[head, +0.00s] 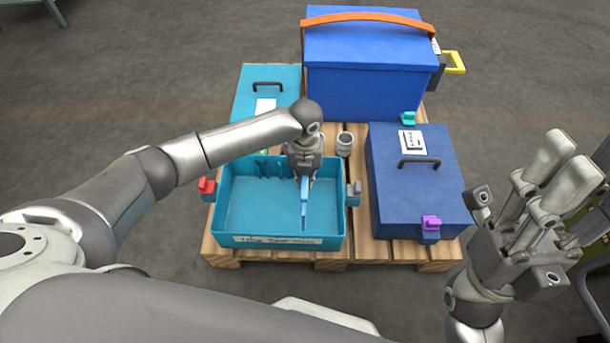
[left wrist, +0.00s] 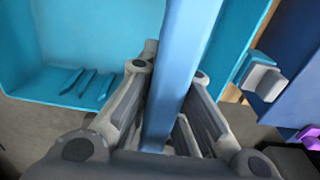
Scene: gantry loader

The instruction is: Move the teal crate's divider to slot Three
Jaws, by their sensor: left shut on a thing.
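The open teal crate (head: 228,210) sits on the front left of a wooden pallet, with a handwritten label on its front wall. My left gripper (head: 304,176) is over its right part, shut on the upper end of the blue divider (head: 304,208). The divider (left wrist: 180,75) is seen nearly edge-on; whether its lower edge touches the floor or sits in a slot, I cannot tell. Several slot ribs (left wrist: 85,82) show on the crate wall in the left wrist view, left of the gripper, with no divider in them. My right gripper (head: 518,188) is open and empty at the right.
A grey latch (head: 354,192) and a red latch (head: 207,187) stick out from the crate's sides. A teal lid (head: 285,76) with a black handle lies behind. A grey cup (head: 344,146), a lidded blue box (head: 388,190) and a larger strapped blue box (head: 365,75) stand nearby.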

